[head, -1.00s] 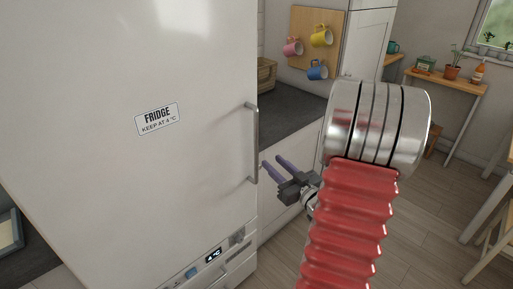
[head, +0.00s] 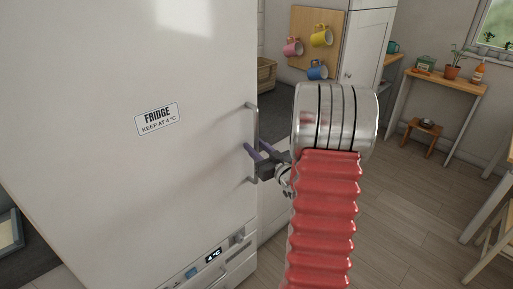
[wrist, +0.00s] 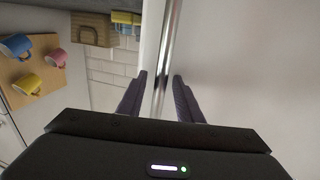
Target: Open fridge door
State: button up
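The white fridge door (head: 90,130) fills the left half of the head view and looks shut. It bears a label reading "FRIDGE KEEP AT 4 °C" (head: 157,119). Its upright metal handle (head: 256,122) is at the door's right edge. My gripper (head: 250,150) is at the handle, its purple fingers pointing at the door. In the wrist view the handle (wrist: 166,60) runs between the two spread fingertips (wrist: 160,78), with a gap on each side. The gripper is open. The lower handle is partly hidden behind the gripper in the head view.
A dark worktop (head: 283,120) and white cabinets adjoin the fridge on the right. Coloured mugs (head: 318,70) hang on a wooden board behind. A wooden side table (head: 445,82) and a small stool (head: 424,125) stand at the back right. The wooden floor (head: 410,220) at right is clear.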

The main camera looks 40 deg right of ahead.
grip_shut()
dwell(0.3)
dwell(0.4)
